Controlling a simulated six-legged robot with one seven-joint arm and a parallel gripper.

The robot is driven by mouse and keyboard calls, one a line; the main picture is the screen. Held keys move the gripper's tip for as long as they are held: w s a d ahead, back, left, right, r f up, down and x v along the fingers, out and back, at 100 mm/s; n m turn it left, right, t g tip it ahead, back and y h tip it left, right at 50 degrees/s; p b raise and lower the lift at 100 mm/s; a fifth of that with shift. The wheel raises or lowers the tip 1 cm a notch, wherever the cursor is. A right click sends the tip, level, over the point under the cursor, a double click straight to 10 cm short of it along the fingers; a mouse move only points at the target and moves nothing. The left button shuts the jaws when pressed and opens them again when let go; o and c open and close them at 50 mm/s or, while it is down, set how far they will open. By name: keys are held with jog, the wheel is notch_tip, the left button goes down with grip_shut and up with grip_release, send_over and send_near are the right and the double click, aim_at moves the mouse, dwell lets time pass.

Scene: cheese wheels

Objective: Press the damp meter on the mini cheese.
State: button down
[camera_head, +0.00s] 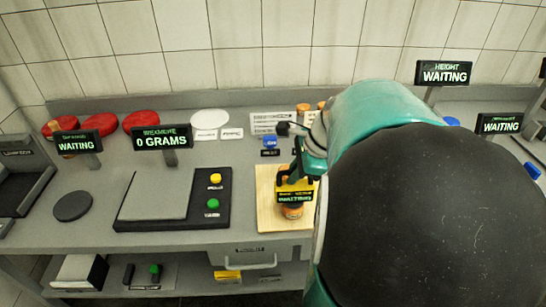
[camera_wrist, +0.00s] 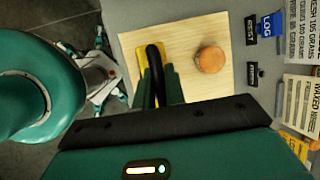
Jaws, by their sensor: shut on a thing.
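The mini cheese (camera_head: 291,211), a small orange-brown round, sits on a pale wooden board (camera_head: 266,215). It also shows in the wrist view (camera_wrist: 211,60), right of my fingers. My gripper (camera_head: 297,168) is over the board and shut on the black handle of the damp meter (camera_head: 294,196). The meter's small screen has green lettering that seems to read WAITING. In the wrist view, the meter's black handle (camera_wrist: 153,62) and yellow body lie between and beyond my fingers, left of the cheese with bare board between. Whether its tip touches anything is hidden.
Left of the board is a black scale (camera_head: 160,200) with yellow and green buttons, its sign reading 0 GRAMS. Red wheels (camera_head: 140,121) stand at the back left. Cards and a blue LOG button (camera_head: 270,141) lie behind the board. My arm hides the right side.

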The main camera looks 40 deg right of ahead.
jog(key=shift+f, duration=0.45)
dwell(1.1)
jog(key=shift+r, duration=0.1)
jog(key=shift+r, duration=4)
